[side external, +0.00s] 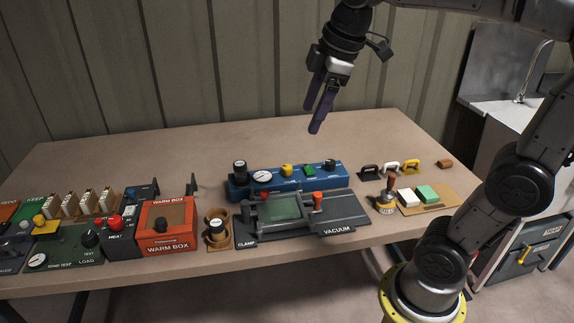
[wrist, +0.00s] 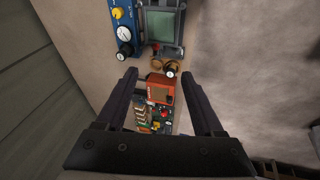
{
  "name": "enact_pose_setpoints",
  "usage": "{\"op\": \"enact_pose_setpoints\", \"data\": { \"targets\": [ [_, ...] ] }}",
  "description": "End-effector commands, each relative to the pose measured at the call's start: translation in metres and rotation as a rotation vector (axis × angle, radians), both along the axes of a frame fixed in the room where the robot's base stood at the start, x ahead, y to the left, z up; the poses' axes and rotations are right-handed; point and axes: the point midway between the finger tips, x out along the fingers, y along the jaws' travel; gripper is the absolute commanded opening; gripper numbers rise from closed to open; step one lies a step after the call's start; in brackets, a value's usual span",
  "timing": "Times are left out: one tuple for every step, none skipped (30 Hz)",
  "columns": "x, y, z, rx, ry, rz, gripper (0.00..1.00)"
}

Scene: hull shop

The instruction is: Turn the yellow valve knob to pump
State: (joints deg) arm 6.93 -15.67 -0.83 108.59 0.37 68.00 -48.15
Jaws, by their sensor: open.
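The yellow valve knob (side external: 287,169) sits on top of the long blue panel (side external: 240,193), right of a round white gauge (side external: 262,177). In the wrist view the yellow knob (wrist: 117,13) shows at the top left on the blue panel (wrist: 133,32). The knob's pointer direction and any labels are too small to read. My gripper (side external: 314,118) is open and empty, high above the back of the table, above and apart from the blue panel. In the wrist view its two fingers (wrist: 160,88) are spread wide with nothing between them nearby.
A vacuum clamp station (side external: 345,212) stands in front of the panel. The panel also carries a black knob (side external: 239,166), a green piece (side external: 309,170) and another dark knob (side external: 330,165). An orange warm box (side external: 168,225) stands to the left. The table's back (side external: 200,150) is clear.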

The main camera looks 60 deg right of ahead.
Motion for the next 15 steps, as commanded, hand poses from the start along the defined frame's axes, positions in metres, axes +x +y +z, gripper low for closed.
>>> {"op": "enact_pose_setpoints", "data": {
  "targets": [
    [0.02, -0.01, 0.0, -0.011, 0.03, 0.021, 0.69],
    [0.031, -0.015, 0.0, -0.017, 0.046, 0.038, 0.69],
    [0.044, -0.023, -0.002, -0.024, 0.067, 0.056, 0.69],
    [0.054, -0.028, -0.004, -0.028, 0.083, 0.069, 0.69],
    [0.064, -0.035, -0.006, -0.031, 0.099, 0.081, 0.69],
    [0.077, -0.043, -0.01, -0.035, 0.119, 0.094, 0.69],
    [0.086, -0.05, -0.014, -0.034, 0.136, 0.103, 0.69],
    [0.096, -0.058, -0.019, -0.034, 0.15, 0.107, 0.69],
    [0.107, -0.067, -0.026, -0.033, 0.172, 0.115, 0.69],
    [0.116, -0.075, -0.033, -0.029, 0.188, 0.116, 0.69],
    [0.124, -0.083, -0.04, -0.026, 0.203, 0.117, 0.69],
    [0.134, -0.093, -0.05, -0.02, 0.223, 0.112, 0.69],
    [0.14, -0.1, -0.057, -0.015, 0.237, 0.107, 0.69],
    [0.146, -0.108, -0.065, -0.008, 0.251, 0.099, 0.69],
    [0.152, -0.117, -0.077, 0.0, 0.269, 0.085, 0.69]
  ]
}}
